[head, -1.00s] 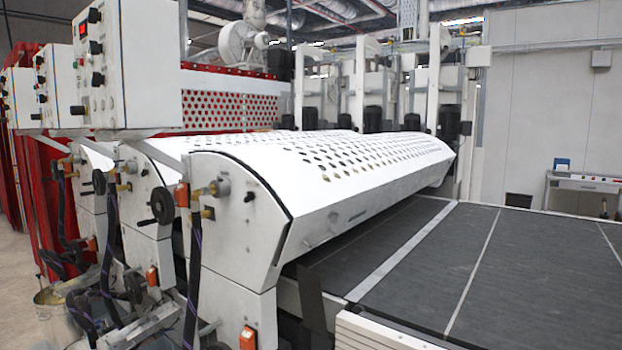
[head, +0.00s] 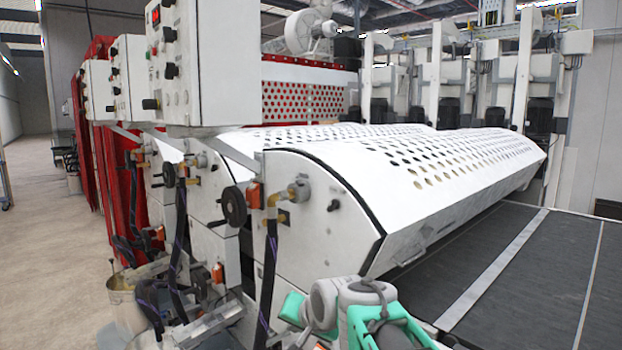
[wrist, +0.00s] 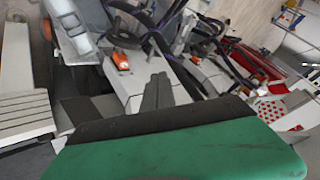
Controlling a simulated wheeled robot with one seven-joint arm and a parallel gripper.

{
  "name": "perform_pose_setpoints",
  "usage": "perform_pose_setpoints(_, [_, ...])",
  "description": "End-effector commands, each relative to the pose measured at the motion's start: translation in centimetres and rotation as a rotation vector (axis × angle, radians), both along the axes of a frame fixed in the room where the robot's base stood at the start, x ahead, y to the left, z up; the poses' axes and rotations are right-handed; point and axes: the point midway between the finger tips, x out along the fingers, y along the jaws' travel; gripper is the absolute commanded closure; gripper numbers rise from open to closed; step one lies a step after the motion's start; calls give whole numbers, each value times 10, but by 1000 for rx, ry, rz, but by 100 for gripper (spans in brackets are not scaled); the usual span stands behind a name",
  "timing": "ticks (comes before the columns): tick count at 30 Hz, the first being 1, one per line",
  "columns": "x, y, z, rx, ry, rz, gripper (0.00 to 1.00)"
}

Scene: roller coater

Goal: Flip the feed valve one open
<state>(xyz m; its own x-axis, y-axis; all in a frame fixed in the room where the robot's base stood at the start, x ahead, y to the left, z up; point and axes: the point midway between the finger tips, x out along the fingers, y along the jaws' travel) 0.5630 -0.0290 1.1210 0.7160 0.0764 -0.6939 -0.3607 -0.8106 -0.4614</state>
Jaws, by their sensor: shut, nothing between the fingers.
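Several hose-fed valve fittings sit on the end faces of the white coater units, and I cannot tell which is feed valve one. The nearest brass and grey valve fitting (head: 278,197) joins a black hose (head: 268,275) that drops from it. Whether it is open or shut is too small to tell. Similar fittings show further left, including one brass fitting (head: 183,170). My gripper (wrist: 157,92) shows at the end of a green body in the wrist view, shut and empty, with hoses and orange parts beyond it. It is apart from any valve as far as I can see.
A control box (head: 205,65) overhangs the units. A dark conveyor (head: 500,290) lies at right. A bucket (head: 126,300) stands at lower left. Clear floor (head: 50,250) lies at far left.

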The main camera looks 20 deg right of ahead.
Motion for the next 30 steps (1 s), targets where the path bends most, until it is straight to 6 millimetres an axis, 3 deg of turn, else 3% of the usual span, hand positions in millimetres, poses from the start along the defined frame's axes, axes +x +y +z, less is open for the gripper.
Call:
perform_pose_setpoints(1, [51, -25, 48, 127, -115, -105, 100])
perform_pose_setpoints(3, [109, -59, 108, 340, -287, -222, 100])
perform_pose_setpoints(6, [159, -107, 177, 624, -478, -311, 100])
perform_pose_setpoints(9, [178, -137, 217, 814, -584, -332, 100])
perform_pose_setpoints(14, [189, -148, 235, 908, -626, -333, 100])
perform_pose_setpoints(24, [252, -143, 237, 903, -624, -337, 100])
perform_pose_setpoints(30, [277, -140, 236, 901, -626, -337, 100])
